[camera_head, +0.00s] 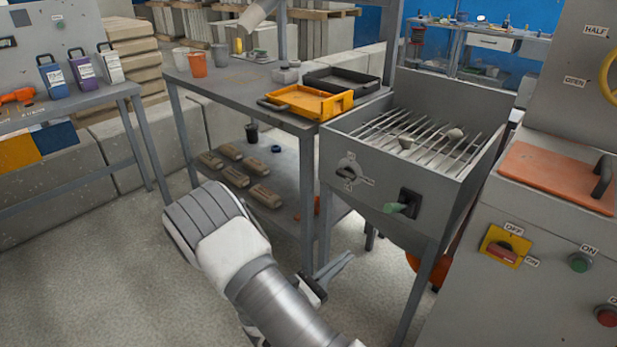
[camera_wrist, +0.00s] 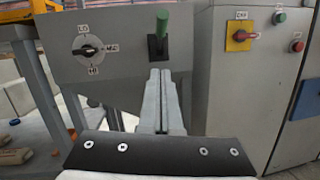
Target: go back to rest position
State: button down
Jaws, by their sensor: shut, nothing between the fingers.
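My gripper (camera_head: 340,268) is low in front of the grey hopper with the bar grate, near the front leg of the workbench. In the wrist view its two fingers (camera_wrist: 161,76) lie together, shut, with nothing between them. They point toward the hopper's front panel, which carries a black rotary knob (camera_wrist: 88,50) and a green-handled lever (camera_wrist: 160,28). Neither is held. My pale arm reaches up from the bottom of the head view and partly hides the floor.
The hopper (camera_head: 458,212) has lumps on its grate (camera_head: 420,140). A workbench (camera_head: 225,88) bears an orange tray (camera_head: 310,103) and cups; several brown blocks lie on its lower shelf. A control cabinet (camera_head: 480,285) stands at right. Open floor (camera_head: 90,260) lies at left.

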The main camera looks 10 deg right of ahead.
jog(key=s+d+r+m+g+y, duration=0.3)
jog(key=s+r+m+g+y, duration=0.85)
jog(key=s+r+m, duration=0.5)
jog(key=s+a+r+m+t+y, duration=0.3)
jog(key=a+r+m+t+y, duration=0.3)
jog(key=r+t, duration=0.1)
notch_tip(320, 180, up, 18)
jog(key=p, duration=1.8)
jog(key=shift+s+d, duration=0.15)
jog(key=shift+d, duration=0.2)
